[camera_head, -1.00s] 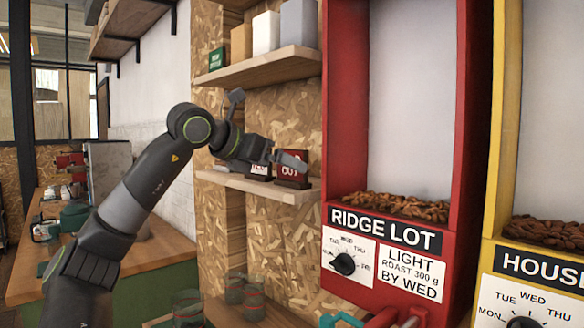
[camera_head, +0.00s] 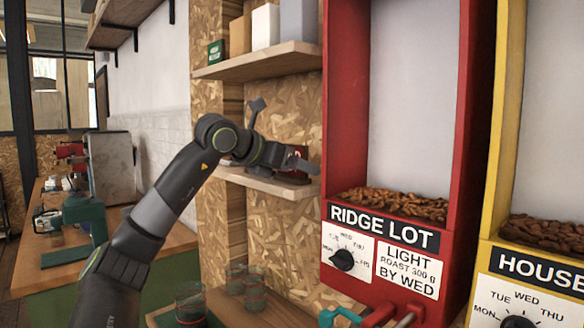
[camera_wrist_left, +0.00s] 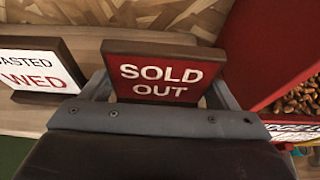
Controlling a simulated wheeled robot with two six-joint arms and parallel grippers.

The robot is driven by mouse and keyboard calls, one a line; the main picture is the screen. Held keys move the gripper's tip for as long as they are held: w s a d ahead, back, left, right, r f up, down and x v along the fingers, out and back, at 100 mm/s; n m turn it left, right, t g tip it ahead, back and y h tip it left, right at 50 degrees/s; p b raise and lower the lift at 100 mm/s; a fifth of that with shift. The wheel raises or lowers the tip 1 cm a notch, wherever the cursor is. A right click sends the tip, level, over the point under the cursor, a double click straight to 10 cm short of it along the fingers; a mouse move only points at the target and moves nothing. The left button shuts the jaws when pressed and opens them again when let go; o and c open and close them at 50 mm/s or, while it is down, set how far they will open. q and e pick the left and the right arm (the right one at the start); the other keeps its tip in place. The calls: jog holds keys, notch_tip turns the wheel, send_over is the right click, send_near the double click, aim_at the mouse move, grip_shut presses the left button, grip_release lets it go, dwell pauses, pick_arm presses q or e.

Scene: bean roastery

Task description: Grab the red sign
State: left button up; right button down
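The red sign (camera_wrist_left: 160,78) reads "SOLD OUT" and stands upright on a small wooden shelf, its face toward the left wrist camera. In the head view only a bit of the red sign (camera_head: 300,151) shows behind my left gripper (camera_head: 304,166). In the left wrist view one finger lies on each side of the sign's lower part. The fingers look open and spread around it, with no clear grip visible. The sign's base is hidden by the gripper body. My right gripper is not in view.
A white sign with red lettering (camera_wrist_left: 35,68) stands just left on the same shelf (camera_head: 262,183). A red bean bin (camera_head: 338,100) stands close on the right. An upper shelf (camera_head: 262,62) with bags hangs above. Glass jars (camera_head: 190,305) stand below.

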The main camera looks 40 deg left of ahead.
pick_arm(q)
jog(key=shift+c, duration=0.8)
jog(key=shift+r, duration=0.2)
